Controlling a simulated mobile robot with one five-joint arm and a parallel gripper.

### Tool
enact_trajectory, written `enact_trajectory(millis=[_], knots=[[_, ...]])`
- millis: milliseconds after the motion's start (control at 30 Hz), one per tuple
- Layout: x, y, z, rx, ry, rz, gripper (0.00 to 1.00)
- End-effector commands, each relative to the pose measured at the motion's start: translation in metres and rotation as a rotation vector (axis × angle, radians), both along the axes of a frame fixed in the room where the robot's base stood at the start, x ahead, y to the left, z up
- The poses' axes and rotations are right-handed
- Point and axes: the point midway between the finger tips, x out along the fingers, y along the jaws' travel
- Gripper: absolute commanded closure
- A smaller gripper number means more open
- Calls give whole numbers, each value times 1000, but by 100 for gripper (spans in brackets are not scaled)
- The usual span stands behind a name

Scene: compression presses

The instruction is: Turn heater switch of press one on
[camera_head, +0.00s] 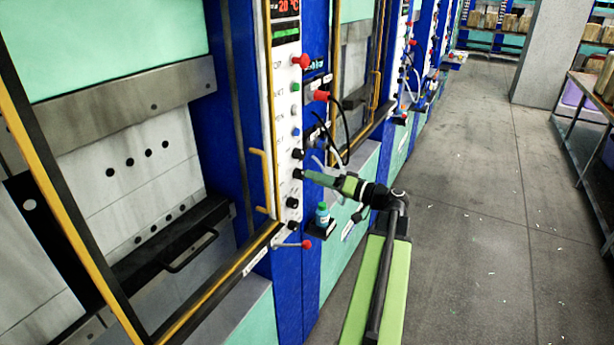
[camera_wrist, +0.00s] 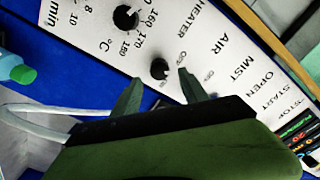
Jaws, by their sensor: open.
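The heater switch (camera_wrist: 159,69) is a small black knob on the white panel, near the HEATER label, in the wrist view. In the head view it appears to be the black knob (camera_head: 297,174) at my gripper's tip. My gripper (camera_wrist: 159,76) is open and empty, with one finger on either side of the switch in the picture. In the head view my gripper (camera_head: 306,175) reaches left to the panel of the nearest press (camera_head: 237,100). Whether the fingers touch the switch cannot be told. The switch's on or off position is unclear.
A larger black temperature dial (camera_wrist: 126,17) sits beside the switch. Below my gripper a teal bottle (camera_head: 322,214) stands on a small black holder. A red-knobbed lever (camera_head: 306,244) juts out lower down.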

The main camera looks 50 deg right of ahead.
Motion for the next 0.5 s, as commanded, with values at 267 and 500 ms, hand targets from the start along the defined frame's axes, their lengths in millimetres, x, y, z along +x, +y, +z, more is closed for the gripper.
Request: enact_trajectory(millis=[267, 500], knots=[[36, 9, 0, 0, 1, -1, 48], [39, 9, 0, 0, 0, -1, 48]])
